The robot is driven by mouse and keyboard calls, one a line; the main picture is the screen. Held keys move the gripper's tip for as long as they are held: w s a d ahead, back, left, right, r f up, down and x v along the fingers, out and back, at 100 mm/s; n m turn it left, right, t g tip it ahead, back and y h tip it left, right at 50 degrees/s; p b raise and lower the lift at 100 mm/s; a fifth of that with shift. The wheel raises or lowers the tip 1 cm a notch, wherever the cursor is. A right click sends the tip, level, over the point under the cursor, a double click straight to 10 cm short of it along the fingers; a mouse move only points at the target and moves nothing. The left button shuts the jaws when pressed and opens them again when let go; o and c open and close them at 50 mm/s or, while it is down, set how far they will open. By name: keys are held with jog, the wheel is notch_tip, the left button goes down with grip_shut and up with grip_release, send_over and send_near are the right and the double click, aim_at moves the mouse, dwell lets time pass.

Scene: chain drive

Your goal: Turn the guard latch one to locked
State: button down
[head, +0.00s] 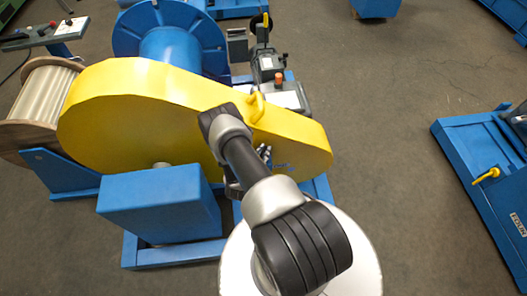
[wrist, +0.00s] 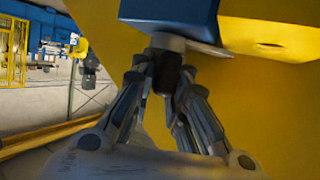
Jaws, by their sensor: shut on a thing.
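The yellow guard (head: 130,110) covers the chain drive in the head view, and its yellow face (wrist: 265,90) fills much of the wrist view. In the wrist view a blue block (wrist: 172,12) sits against the guard, with a grey collar and a dark knob (wrist: 167,72) below it; this looks like the guard latch. My gripper (wrist: 168,88) has its fingers closed on both sides of the dark knob. In the head view my arm mostly hides the gripper and the latch. The latch's locked or unlocked mark cannot be read.
A blue box (head: 160,205) stands in front of the guard at the left. A wooden reel (head: 40,105) and a blue reel (head: 170,45) are behind and left. A yellow handle (head: 257,105) sticks up from the guard. Open floor (head: 385,120) lies to the right.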

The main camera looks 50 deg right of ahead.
jog(key=n+t, duration=0.1)
jog(key=n+t+y, duration=0.1)
jog(key=n+t, duration=0.1)
jog(key=shift+s+d+y+p, duration=0.1)
jog(key=shift+s+y+p, duration=0.1)
jog(key=shift+y+p, duration=0.15)
jog(key=shift+w+n+t+y, duration=0.15)
jog(key=shift+n+t+y, duration=0.9)
jog(key=shift+n+t, duration=0.45)
jog(key=shift+n, duration=0.3)
jog(key=c, duration=1.8)
grip_release()
jog(key=shift+c, duration=0.2)
jog(key=v, duration=0.7)
jog(key=shift+a, duration=0.2)
